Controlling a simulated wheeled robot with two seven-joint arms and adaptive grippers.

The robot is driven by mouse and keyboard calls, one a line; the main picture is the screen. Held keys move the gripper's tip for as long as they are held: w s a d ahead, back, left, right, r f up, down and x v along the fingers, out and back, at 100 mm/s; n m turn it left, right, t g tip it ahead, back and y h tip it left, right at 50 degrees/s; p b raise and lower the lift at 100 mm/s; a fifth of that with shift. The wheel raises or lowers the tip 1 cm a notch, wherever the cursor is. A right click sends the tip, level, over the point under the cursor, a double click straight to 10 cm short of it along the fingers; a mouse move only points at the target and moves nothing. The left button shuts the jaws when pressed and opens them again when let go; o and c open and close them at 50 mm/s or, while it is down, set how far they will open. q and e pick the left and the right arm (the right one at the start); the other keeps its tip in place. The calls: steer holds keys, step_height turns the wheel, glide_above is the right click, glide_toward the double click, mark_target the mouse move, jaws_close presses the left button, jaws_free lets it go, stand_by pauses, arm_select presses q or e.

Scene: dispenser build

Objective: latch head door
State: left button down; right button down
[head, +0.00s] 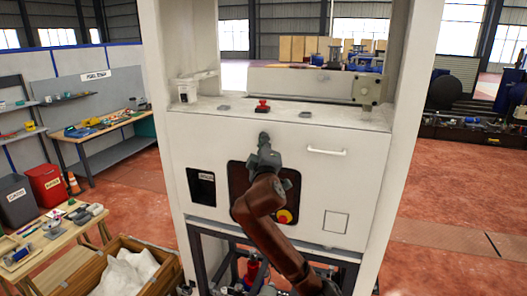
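The white dispenser cabinet (300,185) stands straight ahead. In its upper opening, above the shelf, a long pale panel (300,84) lies across; it may be the head door. A small metal plate with a round knob or hole (367,91), possibly the latch, is at the panel's right end. My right gripper (264,138) is in front of the cabinet's front face, below the red button (262,106) and apart from the panel. Its fingers look close together, but I cannot tell if they are shut. Nothing shows in it. My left gripper is out of view.
Cabinet posts flank the upper opening. A wooden crate (120,268) and workbench (45,235) are lower left.

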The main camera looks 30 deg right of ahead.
steer(key=m+g+h+b, duration=0.1)
steer(key=m+h+b, duration=0.1)
steer(key=m+b, duration=0.2)
steer(key=m+g+h+b, duration=0.1)
steer(key=m+h+b, duration=0.2)
steer(key=m+b, duration=0.2)
steer(key=m+h+b, duration=0.2)
steer(key=m+b, duration=0.3)
steer(key=m, duration=0.3)
steer(key=shift+w+a+f+g, duration=0.3)
steer(key=shift+w+f+g, duration=0.1)
steer(key=shift+h, duration=0.3)
steer(key=shift+r, duration=0.1)
steer(key=c, duration=2.2)
jaws_free()
steer(key=shift+o, duration=0.2)
